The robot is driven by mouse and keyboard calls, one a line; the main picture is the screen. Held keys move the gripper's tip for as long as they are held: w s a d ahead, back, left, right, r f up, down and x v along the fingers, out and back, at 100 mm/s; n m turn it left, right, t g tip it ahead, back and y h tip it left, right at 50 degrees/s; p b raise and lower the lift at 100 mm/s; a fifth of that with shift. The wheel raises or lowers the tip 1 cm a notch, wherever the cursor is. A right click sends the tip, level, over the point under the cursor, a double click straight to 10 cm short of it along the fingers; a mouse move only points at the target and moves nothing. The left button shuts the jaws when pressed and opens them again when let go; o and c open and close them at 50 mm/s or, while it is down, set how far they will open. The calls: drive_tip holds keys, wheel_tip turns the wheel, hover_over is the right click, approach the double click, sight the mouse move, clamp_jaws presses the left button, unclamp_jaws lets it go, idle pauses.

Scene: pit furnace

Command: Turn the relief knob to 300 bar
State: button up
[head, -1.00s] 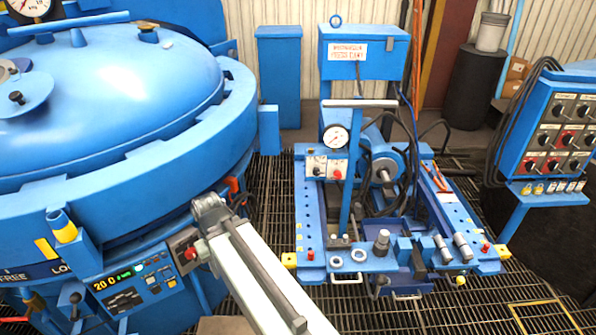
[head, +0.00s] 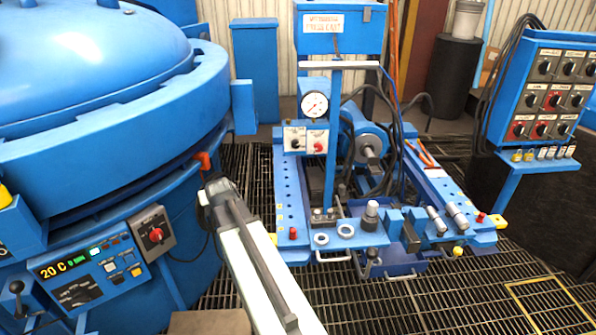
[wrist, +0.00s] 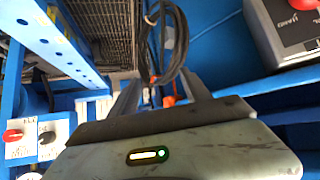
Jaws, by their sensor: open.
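On the blue test rig, a plate below the round white gauge (head: 314,105) carries a black knob (head: 295,141) and a red knob (head: 318,147). Their labels are too small to read, so I cannot tell which is the relief knob or its setting. The same pair seems to show at the left of the wrist view, as a red knob (wrist: 13,135) and a black knob (wrist: 47,137). My gripper (head: 212,190) is left of the rig and apart from the knobs. In the wrist view my gripper (wrist: 160,88) is open, with nothing between its fingers.
A blue switch panel (head: 549,95) stands at right. Grating floor (head: 450,295) is clear in front of the rig.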

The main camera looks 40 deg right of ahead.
drive_tip(key=w+d+f+m+t+h+b, duration=0.1)
drive_tip(key=d+t+h+b, duration=0.1)
drive_tip(key=d+b, duration=0.5)
drive_tip(key=d+f+m+t+h+b, duration=0.1)
drive_tip(key=d+f+t+h+b, duration=0.2)
drive_tip(key=d, duration=0.9)
drive_tip(key=m+t+h+b, duration=0.25)
drive_tip(key=h+b, duration=0.35)
drive_tip(key=b, duration=0.4)
approach(296, 147)
drive_tip(key=w, duration=0.2)
drive_tip(key=shift+n+t, duration=0.25)
drive_tip(key=p+x, duration=0.1)
drive_tip(key=x, duration=0.1)
drive_tip(key=p+x, duration=0.1)
drive_tip(key=x, duration=0.2)
drive_tip(key=s+d+p+x, duration=0.1)
drive_tip(key=x, duration=0.2)
drive_tip(key=shift+r, duration=0.2)
